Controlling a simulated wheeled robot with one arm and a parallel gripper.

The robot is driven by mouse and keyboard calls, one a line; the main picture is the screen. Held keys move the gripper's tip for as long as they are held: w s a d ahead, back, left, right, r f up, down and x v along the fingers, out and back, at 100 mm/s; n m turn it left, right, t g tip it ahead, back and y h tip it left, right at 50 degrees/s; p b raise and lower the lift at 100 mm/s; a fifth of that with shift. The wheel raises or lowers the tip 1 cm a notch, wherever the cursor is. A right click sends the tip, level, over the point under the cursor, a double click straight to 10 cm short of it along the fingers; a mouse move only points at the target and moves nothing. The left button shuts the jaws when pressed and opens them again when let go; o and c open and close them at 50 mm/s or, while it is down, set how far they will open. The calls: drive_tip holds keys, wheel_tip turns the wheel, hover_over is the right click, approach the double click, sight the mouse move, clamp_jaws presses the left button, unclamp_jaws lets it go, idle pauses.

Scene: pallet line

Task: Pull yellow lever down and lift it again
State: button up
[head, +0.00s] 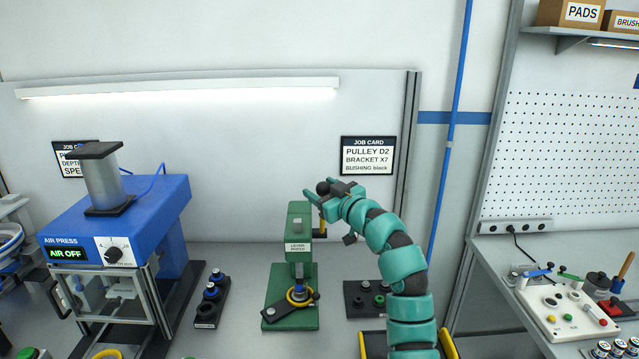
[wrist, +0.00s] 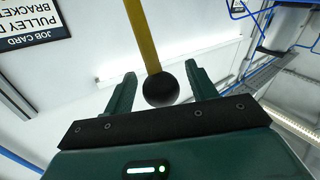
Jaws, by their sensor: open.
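The yellow lever (head: 322,224) is on the right side of the green lever press (head: 299,222) and stands upright, with a black ball knob (head: 323,188) at its top. In the wrist view the yellow rod (wrist: 141,32) runs to the black ball (wrist: 161,90), which lies between the two fingers. My gripper (head: 310,197) is open at the knob. In the wrist view its fingers (wrist: 155,85) stand apart with a gap on each side of the ball. A bracket with a yellow ring (head: 300,295) sits on the press base.
A blue air press (head: 120,225) reading AIR OFF stands to the left. A dark holder with black and blue parts (head: 209,303) is left of the green press, and another dark tray (head: 357,300) is right of it. Job cards (head: 368,155) hang on the back wall.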

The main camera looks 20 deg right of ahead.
drive_tip(key=shift+w+a, duration=0.25)
drive_tip(key=shift+w, duration=0.45)
clamp_jaws()
drive_tip(key=shift+s+f, duration=0.1)
drive_tip(key=shift+f, duration=0.05)
